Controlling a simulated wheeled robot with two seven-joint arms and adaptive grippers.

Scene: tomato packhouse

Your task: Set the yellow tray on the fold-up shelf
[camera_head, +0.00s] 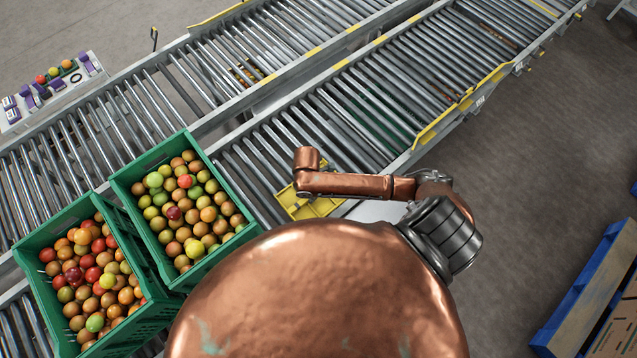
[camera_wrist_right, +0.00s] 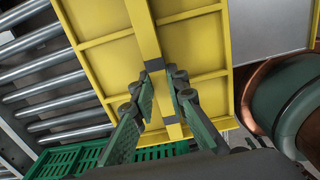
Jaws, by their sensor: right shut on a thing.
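The yellow tray (camera_head: 318,208) shows partly under my right arm in the head view, at the near edge of the roller conveyor. In the right wrist view the yellow tray (camera_wrist_right: 95,22) fills the middle, with ribs and a central bar. My right gripper (camera_wrist_right: 160,82) is shut on that bar. In the head view my right arm hides this gripper. A pale flat surface (camera_head: 376,211) beside the tray may be the fold-up shelf; it is mostly covered by my arm and body. I cannot tell whether the tray touches it. My left gripper is not in view.
Two green crates (camera_head: 122,193) full of tomatoes stand on the near conveyor at the left. A second conveyor (camera_head: 90,135) runs behind. A white board with small items (camera_head: 58,84) lies beyond it. Blue-edged pallets (camera_head: 578,290) stand at the lower right; floor between is clear.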

